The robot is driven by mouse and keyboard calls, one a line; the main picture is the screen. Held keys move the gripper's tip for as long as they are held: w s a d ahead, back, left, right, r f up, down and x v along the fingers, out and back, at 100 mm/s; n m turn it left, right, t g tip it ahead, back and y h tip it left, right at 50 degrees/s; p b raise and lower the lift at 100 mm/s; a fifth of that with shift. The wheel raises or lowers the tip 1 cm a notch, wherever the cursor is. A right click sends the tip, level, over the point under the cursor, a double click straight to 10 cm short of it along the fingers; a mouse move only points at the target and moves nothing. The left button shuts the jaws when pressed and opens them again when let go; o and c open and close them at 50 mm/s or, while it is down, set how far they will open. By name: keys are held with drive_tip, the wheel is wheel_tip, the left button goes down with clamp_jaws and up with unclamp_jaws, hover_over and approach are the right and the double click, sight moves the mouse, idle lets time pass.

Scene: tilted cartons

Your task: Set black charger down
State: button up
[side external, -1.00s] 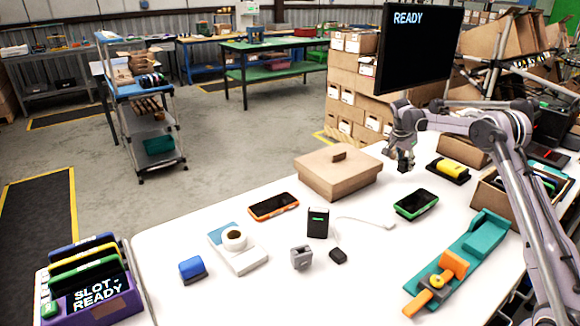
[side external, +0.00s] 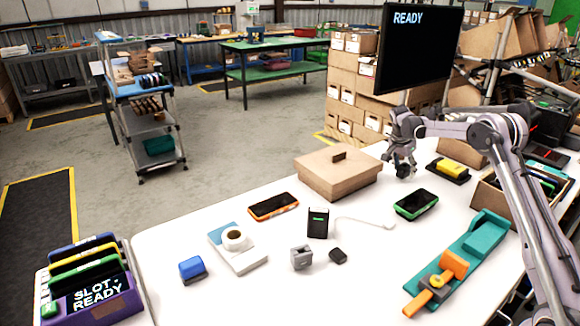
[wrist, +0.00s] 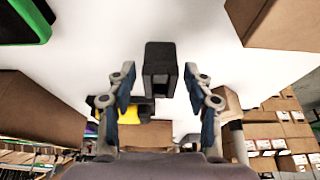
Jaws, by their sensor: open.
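A black block, which I take to be the black charger (wrist: 160,62), stands in the wrist view between and just beyond my fingertips, over the white table. My gripper (wrist: 158,84) is open, with one finger on each side of the block and a visible gap to it. In the side view my gripper (side external: 403,172) is low over the back of the table, between the carton box and the yellow item. I cannot tell whether the block's base is fully on the table.
A closed carton box (side external: 336,176) stands left of my gripper. A green-edged phone (side external: 416,204) lies in front, and a yellow item on a black base (side external: 449,170) lies to the right. A black device with a green light (side external: 318,223) and a white cable (side external: 364,221) are nearer the front.

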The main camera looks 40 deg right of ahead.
drive_tip(key=v, duration=1.2)
drive_tip(key=s+a+r+n+t, duration=0.1)
drive_tip(key=a+r+n, duration=0.15)
drive_tip(key=a, duration=0.25)
drive_tip(key=s+a+r+n+t, duration=0.1)
drive_tip(key=s+a+r+n, duration=0.15)
drive_tip(key=a, duration=0.25)
drive_tip(key=s+a+r+n+t+y, duration=0.1)
drive_tip(key=s+a+n, duration=0.15)
drive_tip(key=a, duration=0.25)
drive_tip(key=s+a+r+n+t+y, duration=0.1)
drive_tip(key=s+a+r+n, duration=0.15)
drive_tip(key=a, duration=0.25)
drive_tip(key=s+a+f+n+t+y, duration=0.1)
drive_tip(key=s+a+f+n, duration=0.3)
drive_tip(key=s+a, duration=0.3)
drive_tip(key=s+a+f+n+t+y, duration=0.1)
drive_tip(key=s+a+f+n+t, duration=0.1)
drive_tip(key=s+a+f+n, duration=0.2)
drive_tip(key=s+a, duration=0.3)
drive_tip(key=s, duration=0.2)
drive_tip(key=shift+s+f+y, duration=0.15)
drive_tip(key=shift+f+y, duration=0.15)
